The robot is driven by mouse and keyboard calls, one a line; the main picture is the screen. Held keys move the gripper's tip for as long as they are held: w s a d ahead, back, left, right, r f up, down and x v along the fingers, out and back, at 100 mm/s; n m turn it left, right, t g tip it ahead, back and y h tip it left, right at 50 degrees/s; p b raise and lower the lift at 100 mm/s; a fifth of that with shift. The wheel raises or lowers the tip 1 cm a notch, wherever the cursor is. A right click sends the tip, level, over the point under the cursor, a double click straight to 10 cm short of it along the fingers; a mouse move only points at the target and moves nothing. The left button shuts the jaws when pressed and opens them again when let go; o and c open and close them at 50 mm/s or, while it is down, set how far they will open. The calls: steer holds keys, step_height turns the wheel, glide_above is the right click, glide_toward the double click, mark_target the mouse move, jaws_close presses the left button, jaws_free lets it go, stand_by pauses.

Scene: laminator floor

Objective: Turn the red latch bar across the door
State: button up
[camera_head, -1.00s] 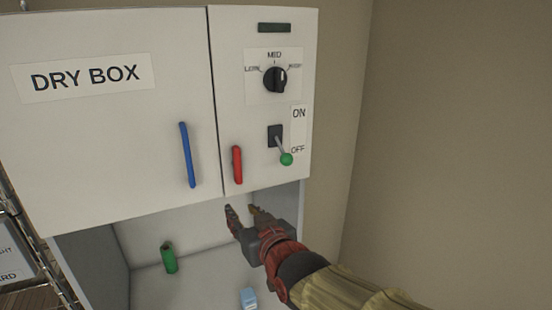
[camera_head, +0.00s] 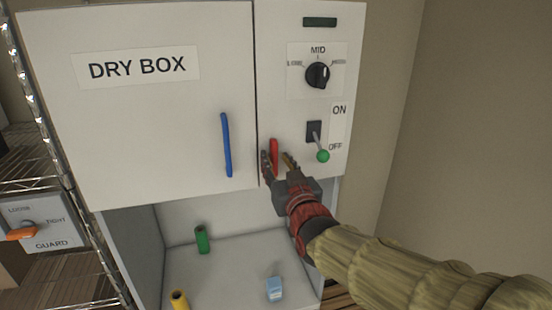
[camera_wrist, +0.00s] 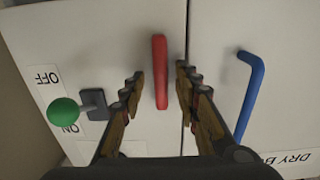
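The red latch bar (camera_head: 274,146) is upright on the white panel, just right of the seam beside the DRY BOX door (camera_head: 150,130). It also shows upright in the wrist view (camera_wrist: 160,62). My gripper (camera_head: 277,159) is open, with its fingertips at the lower part of the bar. In the wrist view my gripper (camera_wrist: 159,80) has one finger on each side of the bar, with gaps showing on both sides. The bar's lower end is hidden by the fingers in the head view.
A blue handle (camera_head: 226,145) is on the door to the left. A green-tipped switch (camera_head: 322,155) and a black dial (camera_head: 318,75) are on the right panel. Below, a green cylinder (camera_head: 202,240), a yellow cylinder (camera_head: 179,300) and a light-blue item (camera_head: 274,289) stand in the open bay.

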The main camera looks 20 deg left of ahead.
steer(key=shift+w+a+f, duration=0.1)
steer(key=shift+w+a, duration=0.2)
steer(key=shift+w, duration=0.05)
steer(key=c, duration=0.3)
steer(key=c, duration=0.4)
jaws_close()
